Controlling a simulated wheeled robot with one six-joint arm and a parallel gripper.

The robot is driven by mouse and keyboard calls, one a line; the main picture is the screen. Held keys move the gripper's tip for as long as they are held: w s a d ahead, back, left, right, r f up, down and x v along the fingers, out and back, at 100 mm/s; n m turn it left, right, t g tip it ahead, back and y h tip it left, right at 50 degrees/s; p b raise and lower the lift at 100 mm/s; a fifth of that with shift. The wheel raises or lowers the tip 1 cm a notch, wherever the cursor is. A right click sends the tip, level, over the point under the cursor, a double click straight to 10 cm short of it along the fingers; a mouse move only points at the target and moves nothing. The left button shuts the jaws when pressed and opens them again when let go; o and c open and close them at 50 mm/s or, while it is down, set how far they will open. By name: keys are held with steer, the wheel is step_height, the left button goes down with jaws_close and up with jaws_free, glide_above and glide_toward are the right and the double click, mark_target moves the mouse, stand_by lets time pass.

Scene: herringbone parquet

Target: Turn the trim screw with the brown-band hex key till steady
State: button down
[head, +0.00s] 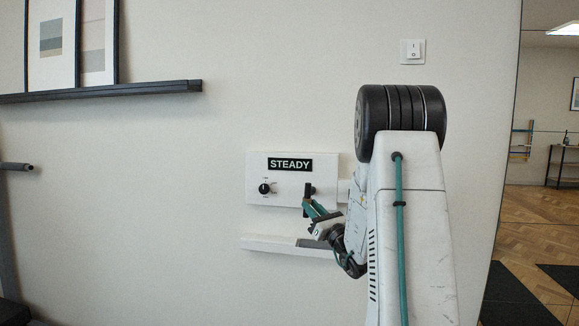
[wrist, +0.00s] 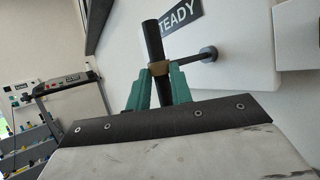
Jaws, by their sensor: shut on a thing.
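The white panel (head: 290,192) on the wall bears a black sign reading STEADY (head: 290,164). My gripper (head: 308,205) has teal fingers and is at the panel's right part. In the wrist view my gripper (wrist: 159,72) is shut on the hex key (wrist: 153,40), at its brown band (wrist: 159,66). The key's black handle stands out above and below the fingertips. A thin dark shaft runs from the band to the round dark trim screw (wrist: 209,53) on the panel and appears to meet it. The exact seating of the tip cannot be made out.
A black dial knob (head: 264,188) is left on the panel. A narrow white ledge (head: 270,244) runs below the panel, with a dark strip on it. A dark picture shelf (head: 100,91) is at upper left, a light switch (head: 412,51) at upper right.

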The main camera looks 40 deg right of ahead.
stand_by(0.3)
steer(key=s+a, duration=0.3)
steer(key=a, duration=0.2)
steer(key=shift+s, duration=0.3)
stand_by(0.5)
stand_by(0.5)
